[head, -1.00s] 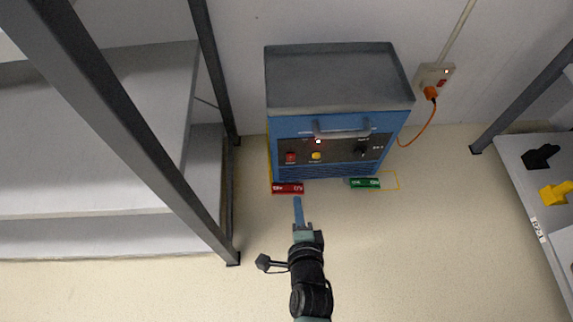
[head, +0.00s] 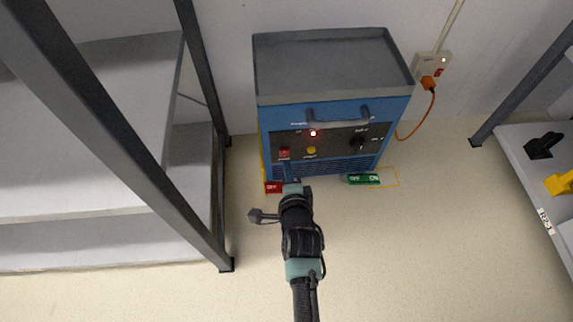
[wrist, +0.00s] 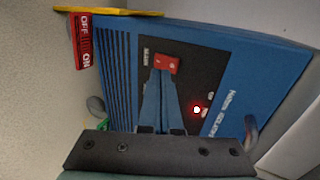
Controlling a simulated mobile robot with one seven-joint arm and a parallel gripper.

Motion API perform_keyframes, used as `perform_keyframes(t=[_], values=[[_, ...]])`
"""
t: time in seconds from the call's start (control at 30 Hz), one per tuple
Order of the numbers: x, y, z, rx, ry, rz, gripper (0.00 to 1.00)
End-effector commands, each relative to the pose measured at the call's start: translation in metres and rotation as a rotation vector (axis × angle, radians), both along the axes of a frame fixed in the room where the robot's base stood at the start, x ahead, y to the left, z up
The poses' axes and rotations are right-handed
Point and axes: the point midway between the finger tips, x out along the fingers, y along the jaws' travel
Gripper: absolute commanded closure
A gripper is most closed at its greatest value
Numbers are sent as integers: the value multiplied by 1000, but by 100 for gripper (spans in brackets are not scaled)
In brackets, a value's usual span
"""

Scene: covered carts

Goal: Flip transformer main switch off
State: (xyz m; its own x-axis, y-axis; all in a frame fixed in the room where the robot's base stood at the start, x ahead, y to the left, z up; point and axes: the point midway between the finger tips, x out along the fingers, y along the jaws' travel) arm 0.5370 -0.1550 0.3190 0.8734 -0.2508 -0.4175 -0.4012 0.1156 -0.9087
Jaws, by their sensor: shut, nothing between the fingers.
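The blue transformer (head: 335,112) stands against the wall with a grey top. On its dark front panel is a red rocker switch (head: 284,153); in the wrist view the switch (wrist: 168,63) lies right at my fingertips. A red lamp (head: 313,133) on the panel is lit and also glows in the wrist view (wrist: 197,110). My gripper (head: 288,166) is shut and empty, its blue fingers pointing at the switch from below in the head view. In the wrist view the tips (wrist: 160,73) overlap the switch's near edge; I cannot tell whether they touch it.
A yellow knob (head: 311,150), black dial (head: 358,146) and grey handle (head: 337,115) are on the front. A wall socket (head: 431,64) holds an orange plug.

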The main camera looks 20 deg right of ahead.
Motion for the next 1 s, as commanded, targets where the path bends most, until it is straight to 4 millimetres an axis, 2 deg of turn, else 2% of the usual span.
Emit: perform_keyframes(t=[0.1, 0.23, 0.67, 0.83, 0.87, 1.0], values=[[15, -4, 0, -2, -3, 0, 100], [23, -7, 3, -1, -2, 0, 100], [25, -7, 5, 1, 2, 0, 100], [30, -9, 13, 9, 39, 2, 100], [29, -8, 6, 10, 38, 0, 100], [29, -8, 5, 9, 36, 0, 100]])
